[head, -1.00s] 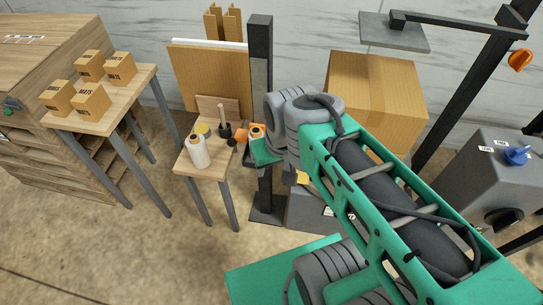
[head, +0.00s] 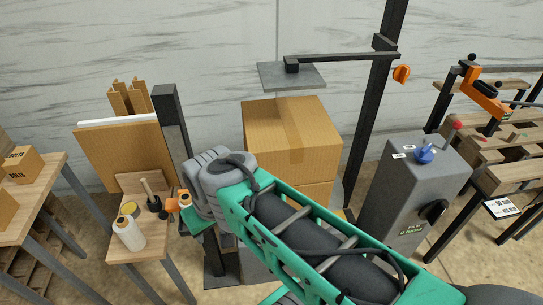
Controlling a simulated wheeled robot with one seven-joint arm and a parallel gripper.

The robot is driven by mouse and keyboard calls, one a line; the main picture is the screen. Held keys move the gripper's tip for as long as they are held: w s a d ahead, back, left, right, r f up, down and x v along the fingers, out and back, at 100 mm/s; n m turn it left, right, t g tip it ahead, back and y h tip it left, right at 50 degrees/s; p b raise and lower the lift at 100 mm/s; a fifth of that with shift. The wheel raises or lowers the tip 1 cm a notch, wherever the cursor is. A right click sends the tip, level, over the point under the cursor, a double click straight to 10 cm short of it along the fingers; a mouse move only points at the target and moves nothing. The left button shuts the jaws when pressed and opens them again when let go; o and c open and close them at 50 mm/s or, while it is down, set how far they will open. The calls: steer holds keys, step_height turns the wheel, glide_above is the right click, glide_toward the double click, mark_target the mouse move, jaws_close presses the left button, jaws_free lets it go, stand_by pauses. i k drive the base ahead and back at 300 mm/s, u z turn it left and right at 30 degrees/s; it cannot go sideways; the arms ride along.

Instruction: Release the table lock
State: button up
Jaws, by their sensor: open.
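No part is clearly marked as the table lock. An orange knob (head: 401,74) sits on the black upright post at the upper right. A grey machine box (head: 410,185) carries a blue knob (head: 425,155), a red-tipped lever (head: 453,126) and a black round dial (head: 433,211). An orange clamp-like arm (head: 484,93) stands over the wooden bench (head: 500,180) at the far right. My gripper (head: 177,201), with orange tips, is small and partly hidden behind my wrist. It is open, near the small side table at left and far from these controls.
The small table (head: 150,250) holds a white roll (head: 129,232) and a dark handled tool (head: 152,198). A large cardboard box (head: 290,140) stands behind my arm, under a grey plate (head: 292,76). Small cartons (head: 22,163) sit on the left table. Some floor shows between the furniture.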

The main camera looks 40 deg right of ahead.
mark_target(456, 124)
steer(key=z, duration=2.65)
steer(key=k, duration=0.5)
steer(key=z, duration=0.25)
steer(key=i, duration=0.65)
steer(key=u, duration=1.8)
steer(key=i, duration=0.5)
steer(key=z, duration=0.05)
